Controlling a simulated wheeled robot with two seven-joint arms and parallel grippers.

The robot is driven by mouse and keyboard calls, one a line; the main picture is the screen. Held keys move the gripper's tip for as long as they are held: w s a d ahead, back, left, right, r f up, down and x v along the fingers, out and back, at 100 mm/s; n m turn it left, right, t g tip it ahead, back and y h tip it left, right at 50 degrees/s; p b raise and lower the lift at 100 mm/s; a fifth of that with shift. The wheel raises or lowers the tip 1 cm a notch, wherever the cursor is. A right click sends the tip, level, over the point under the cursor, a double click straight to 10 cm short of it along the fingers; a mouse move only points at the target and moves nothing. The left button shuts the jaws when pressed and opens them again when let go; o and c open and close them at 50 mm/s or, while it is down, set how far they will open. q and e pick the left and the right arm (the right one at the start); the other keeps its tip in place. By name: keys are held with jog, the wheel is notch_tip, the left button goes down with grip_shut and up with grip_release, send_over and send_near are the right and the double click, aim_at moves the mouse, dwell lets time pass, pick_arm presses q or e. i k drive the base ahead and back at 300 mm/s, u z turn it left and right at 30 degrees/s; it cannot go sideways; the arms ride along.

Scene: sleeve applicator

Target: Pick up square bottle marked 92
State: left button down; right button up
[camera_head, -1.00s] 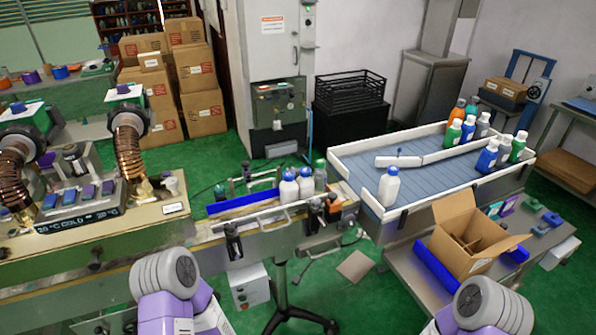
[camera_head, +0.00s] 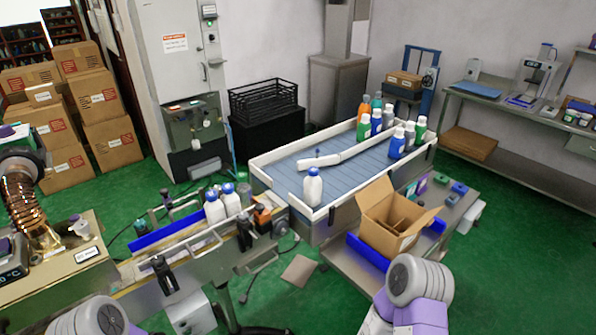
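No marking reading 92 can be made out on any bottle from here. A white bottle with a blue cap (camera_head: 313,188) stands alone at the near left of the blue-slatted tray table (camera_head: 290,174). Several blue, green, grey and orange bottles (camera_head: 397,144) stand in groups at the tray's far right. Two more white bottles with blue caps (camera_head: 214,208) stand on the conveyor (camera_head: 185,240) at left of centre. Which of these is square is too small to tell. Only rounded grey and purple parts of my arms show along the bottom edge; neither gripper's fingers are in view.
An open cardboard box (camera_head: 392,222) stands on a low bench in front of the tray table. A white rail (camera_head: 335,157) crosses the tray. A black crate (camera_head: 263,100) stands behind it. Green floor (camera_head: 520,230) is clear at the right.

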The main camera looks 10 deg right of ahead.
aim_at(312, 191)
jog(key=z, duration=0.5)
jog(key=k, duration=0.6)
jog(key=z, duration=1.2)
jog(key=i, duration=0.85)
jog(key=u, duration=0.4)
jog(key=i, duration=0.7)
jog(key=u, duration=0.65)
